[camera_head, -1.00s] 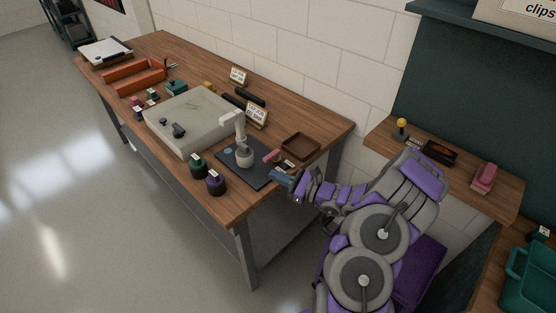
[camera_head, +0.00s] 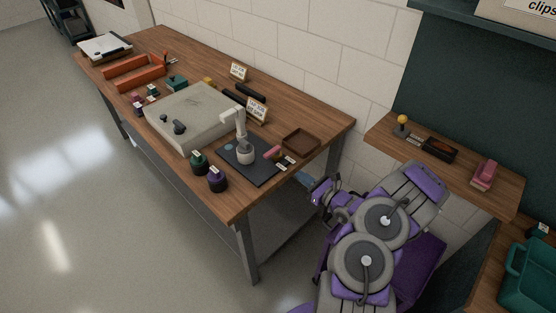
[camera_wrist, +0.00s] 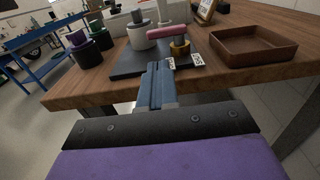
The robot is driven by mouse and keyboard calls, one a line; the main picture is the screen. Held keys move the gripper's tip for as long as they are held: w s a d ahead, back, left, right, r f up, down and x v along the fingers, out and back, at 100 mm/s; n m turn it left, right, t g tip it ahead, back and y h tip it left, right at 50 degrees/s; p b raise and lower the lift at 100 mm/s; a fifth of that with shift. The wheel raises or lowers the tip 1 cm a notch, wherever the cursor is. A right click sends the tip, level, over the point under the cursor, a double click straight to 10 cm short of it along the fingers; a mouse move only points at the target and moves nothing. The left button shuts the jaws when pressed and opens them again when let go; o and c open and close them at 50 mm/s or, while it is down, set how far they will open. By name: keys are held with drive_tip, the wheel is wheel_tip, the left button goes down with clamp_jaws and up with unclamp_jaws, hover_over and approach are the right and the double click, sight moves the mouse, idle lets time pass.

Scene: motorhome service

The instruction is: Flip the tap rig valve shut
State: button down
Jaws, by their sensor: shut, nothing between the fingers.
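The tap rig stands on a dark mat (camera_head: 262,171) near the table's front right corner. It has a white spout (camera_head: 239,122) on a grey-white base (camera_head: 246,155). Its valve has a pink handle (camera_head: 272,152), and in the wrist view the handle (camera_wrist: 180,32) lies roughly level over a brass-coloured body (camera_wrist: 180,48). Two small white tags (camera_wrist: 197,60) lie beside the valve; their print is too small to read. My gripper (camera_wrist: 156,66) has its blue fingers together with nothing between them. It is off the table's edge, apart from the valve, and largely hidden in the head view.
A brown tray (camera_head: 301,140) sits right of the valve. Green (camera_head: 198,162) and purple (camera_head: 217,180) pots stand left of the mat. A pale slab (camera_head: 190,118) and a sign (camera_head: 256,110) are behind.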

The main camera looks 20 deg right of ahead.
sight(272, 155)
drive_tip(key=b+x, duration=0.2)
drive_tip(key=x, duration=1.1)
drive_tip(key=shift+f, duration=0.1)
drive_tip(key=shift+s, duration=0.1)
drive_tip(key=shift+d+h, duration=0.1)
drive_tip(key=shift+h, duration=0.2)
drive_tip(key=shift+m, duration=0.3)
